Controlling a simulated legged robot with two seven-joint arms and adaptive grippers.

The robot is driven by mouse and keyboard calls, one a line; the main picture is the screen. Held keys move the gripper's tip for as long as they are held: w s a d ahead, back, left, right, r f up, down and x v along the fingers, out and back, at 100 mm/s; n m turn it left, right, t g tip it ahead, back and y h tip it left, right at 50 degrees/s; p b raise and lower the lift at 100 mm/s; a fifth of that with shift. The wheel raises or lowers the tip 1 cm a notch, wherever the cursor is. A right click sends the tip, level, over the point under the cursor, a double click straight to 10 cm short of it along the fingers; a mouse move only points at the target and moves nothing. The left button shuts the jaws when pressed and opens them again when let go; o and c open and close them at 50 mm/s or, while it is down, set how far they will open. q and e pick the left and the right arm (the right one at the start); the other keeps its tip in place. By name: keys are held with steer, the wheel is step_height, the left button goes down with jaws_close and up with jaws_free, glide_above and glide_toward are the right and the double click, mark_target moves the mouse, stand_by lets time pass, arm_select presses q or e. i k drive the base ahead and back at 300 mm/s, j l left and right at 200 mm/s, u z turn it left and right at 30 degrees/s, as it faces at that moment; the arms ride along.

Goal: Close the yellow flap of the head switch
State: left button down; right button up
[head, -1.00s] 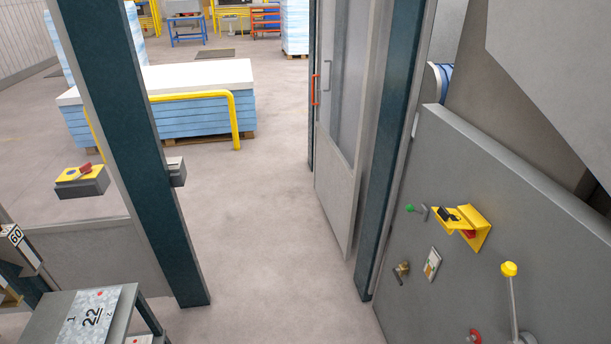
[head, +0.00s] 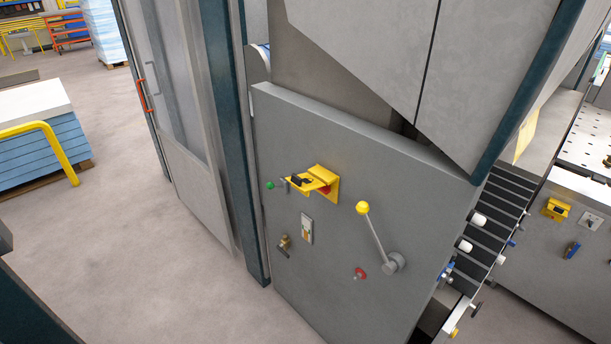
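A yellow switch box (head: 331,186) is mounted on the large grey panel in the middle of the head view. Its yellow flap (head: 299,182) sticks out from the panel, with a small black part on it. A red part (head: 324,190) shows under the flap. A second, smaller yellow box (head: 556,209) sits on a grey cabinet at the right, too small to tell its flap's position. No label tells which one is the head switch. Neither of my grippers is in view.
On the grey panel (head: 330,130) are a green button (head: 270,185), a yellow-knobbed lever (head: 373,232), a red knob (head: 360,273) and a brass handle (head: 284,242). A dark post (head: 237,130) stands left of it. Open floor (head: 130,240) lies further left.

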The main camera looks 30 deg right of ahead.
mark_target(304, 182)
steer(key=i+z, duration=0.1)
steer(key=z, duration=0.85)
steer(key=i+j+z, duration=0.1)
steer(key=z, duration=0.4)
steer(key=j+z, duration=0.15)
steer(key=z, duration=0.35)
steer(key=i+j, duration=0.05)
